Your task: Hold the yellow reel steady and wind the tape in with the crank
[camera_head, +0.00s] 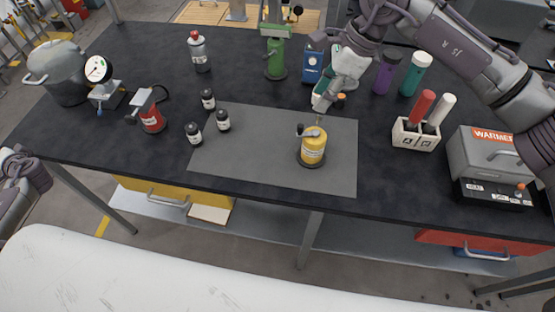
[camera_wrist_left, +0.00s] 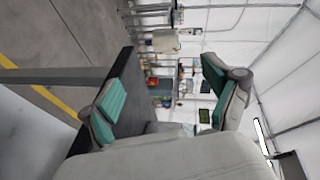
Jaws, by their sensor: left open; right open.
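The yellow reel (camera_head: 313,150) stands upright on the right part of the grey mat (camera_head: 250,165). Its crank with a dark knob (camera_head: 300,129) sits on top and points left. My right gripper (camera_head: 322,100) is just behind and above the reel, pointing down, open and apart from it. The gap between its fingers is hard to see in the head view. My left gripper (camera_wrist_left: 168,85) is open and empty in the left wrist view, away from the reel. In the head view only part of my left arm shows at the left edge. I cannot make out the tape.
Small black jars (camera_head: 222,120) stand by the mat's left side. A red can (camera_head: 151,117), a gauge (camera_head: 97,70) and a pot (camera_head: 58,72) are further left. A blue can (camera_head: 312,66) stands behind. A white holder (camera_head: 415,135) and a grey warmer (camera_head: 485,155) stand right. The mat's middle is clear.

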